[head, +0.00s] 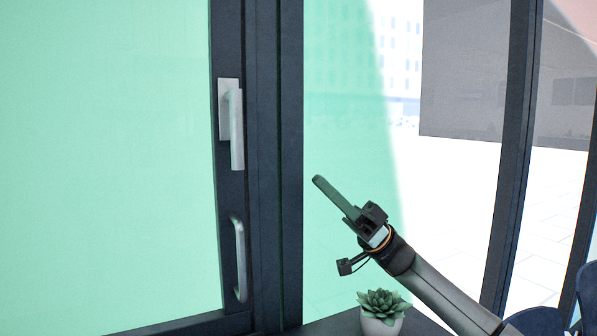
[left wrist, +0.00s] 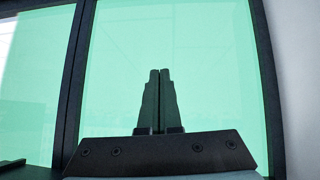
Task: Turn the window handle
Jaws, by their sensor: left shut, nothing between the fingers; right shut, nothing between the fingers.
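The window handle (head: 236,128) is a silver lever on a light backplate, mounted on the dark window frame in the head view. Its lever points straight down. A second silver pull handle (head: 240,260) sits lower on the same frame. My right gripper (head: 318,180) is shut and empty, to the right of the window handle and a little lower, apart from it. My left gripper (left wrist: 159,74) shows only in the left wrist view, shut and empty, against green-tinted glass. The window handle is not in the left wrist view.
A small potted succulent (head: 381,309) stands below my right gripper on a dark surface. Dark window posts (head: 508,160) rise at the right. Blue chair-like shapes (head: 537,321) show at the lower right corner. The space between my right gripper and the handle looks clear.

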